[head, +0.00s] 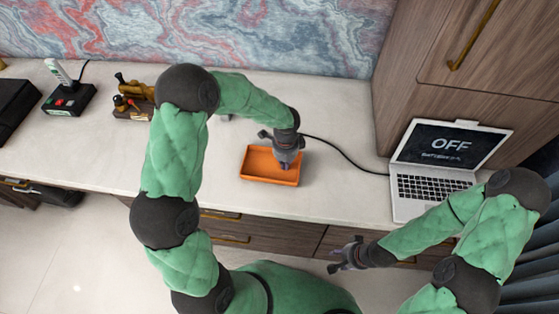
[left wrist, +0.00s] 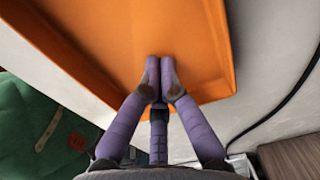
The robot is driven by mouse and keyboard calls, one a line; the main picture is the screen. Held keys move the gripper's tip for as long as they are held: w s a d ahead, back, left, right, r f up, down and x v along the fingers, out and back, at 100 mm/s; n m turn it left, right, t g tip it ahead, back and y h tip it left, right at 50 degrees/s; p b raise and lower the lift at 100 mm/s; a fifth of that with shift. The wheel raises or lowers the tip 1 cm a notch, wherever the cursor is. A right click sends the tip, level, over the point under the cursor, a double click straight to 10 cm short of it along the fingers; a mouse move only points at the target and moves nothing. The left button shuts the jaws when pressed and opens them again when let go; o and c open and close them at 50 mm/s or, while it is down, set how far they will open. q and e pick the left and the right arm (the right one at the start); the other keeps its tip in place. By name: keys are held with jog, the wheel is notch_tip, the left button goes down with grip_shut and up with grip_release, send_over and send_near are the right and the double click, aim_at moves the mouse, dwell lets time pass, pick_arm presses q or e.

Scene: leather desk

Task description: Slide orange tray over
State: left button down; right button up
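The orange tray (head: 258,172) is a shallow rectangular tray on the pale desk top, near the front edge, in the middle of the head view. It also fills the upper part of the left wrist view (left wrist: 110,50) and looks empty. My left gripper (head: 286,164) points down over the right part of the tray. In the left wrist view its purple fingertips (left wrist: 160,68) are together over the tray's floor with nothing seen between them. I cannot tell whether they touch it. My right gripper (head: 338,262) hangs in front of the desk, away from the tray; its fingers look apart and empty.
An open laptop (head: 432,186) stands on the right, with a black cable (head: 350,157) running behind the tray. The desk left of the tray is clear.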

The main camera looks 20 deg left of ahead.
aim_at(352, 177)
pick_arm(q)
jog(key=shift+w+d, duration=0.2)
jog(key=shift+d, duration=0.85)
jog(key=w+d, duration=0.1)
jog(key=d, duration=0.6)
jog(key=w+d+p, duration=0.1)
jog(key=w+d, duration=0.1)
jog(key=d, duration=0.5)
jog(key=w+d+p, duration=0.1)
jog(key=d, duration=0.6)
jog(key=shift+w+d, duration=0.1)
jog(key=shift+w, duration=0.25)
jog(key=shift+r, duration=0.1)
notch_tip(352, 177, up, 12)
